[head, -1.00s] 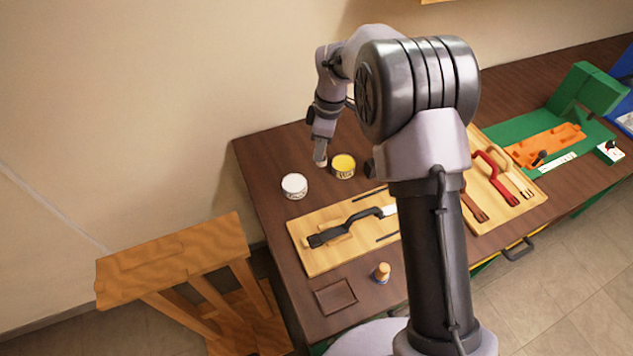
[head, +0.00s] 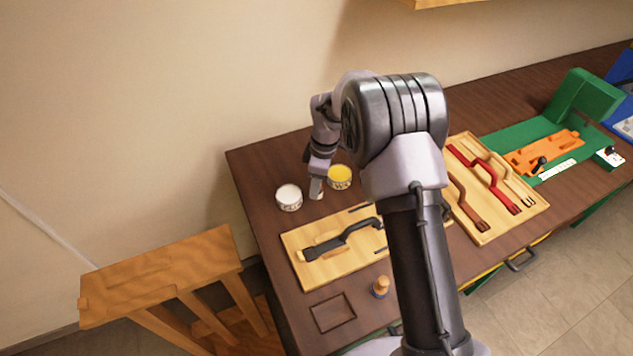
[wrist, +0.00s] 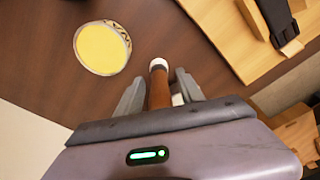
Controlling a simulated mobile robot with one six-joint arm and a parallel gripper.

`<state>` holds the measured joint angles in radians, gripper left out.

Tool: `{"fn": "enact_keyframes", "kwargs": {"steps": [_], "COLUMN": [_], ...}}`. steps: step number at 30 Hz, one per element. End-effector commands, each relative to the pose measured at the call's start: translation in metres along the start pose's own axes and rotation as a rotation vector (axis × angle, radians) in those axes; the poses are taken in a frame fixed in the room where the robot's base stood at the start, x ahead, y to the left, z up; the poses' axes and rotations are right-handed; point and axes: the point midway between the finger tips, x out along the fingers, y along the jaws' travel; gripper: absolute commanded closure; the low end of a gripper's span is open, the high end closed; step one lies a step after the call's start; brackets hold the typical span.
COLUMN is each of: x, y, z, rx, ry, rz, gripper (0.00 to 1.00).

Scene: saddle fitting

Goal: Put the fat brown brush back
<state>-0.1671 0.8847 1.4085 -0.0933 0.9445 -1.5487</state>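The fat brown brush (wrist: 159,88) shows in the wrist view between the two fingers of my gripper (wrist: 159,98), with a pale tip pointing away from the palm. The fingers appear closed on its sides. In the head view my gripper (head: 317,186) is above the table's back left part, between the white can (head: 289,197) and the yellow can (head: 340,177). The brush is too small there to make out clearly. The yellow can also shows in the wrist view (wrist: 102,47), left of the brush.
A light wooden board (head: 300,270) with a black handled piece (head: 335,243) lies in front of the cans. A small bottle (head: 380,287) and a thin dark square tray (head: 318,316) stand near the front edge. Another board with red and brown straps (head: 485,182) lies right of my arm.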

Motion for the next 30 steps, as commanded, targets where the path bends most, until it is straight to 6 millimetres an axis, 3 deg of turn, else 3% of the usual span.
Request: {"fn": "enact_keyframes", "kwargs": {"steps": [8, 18, 25, 26, 28, 30], "x": [-0.008, -0.099, -0.135, -0.148, -0.190, -0.241], "y": [0.000, 0.001, -0.003, -0.007, -0.024, -0.057], "z": [-0.001, -0.001, 0.001, 0.002, 0.010, 0.024], "rx": [0.000, 0.001, 0.033, 0.069, 0.214, 0.429], "ry": [0.000, 0.001, 0.006, 0.012, 0.037, 0.082], "rz": [0.001, 0.002, 0.011, 0.022, 0.063, 0.108], "gripper": [0.56, 0.56, 0.56, 0.56, 0.56, 0.56]}}
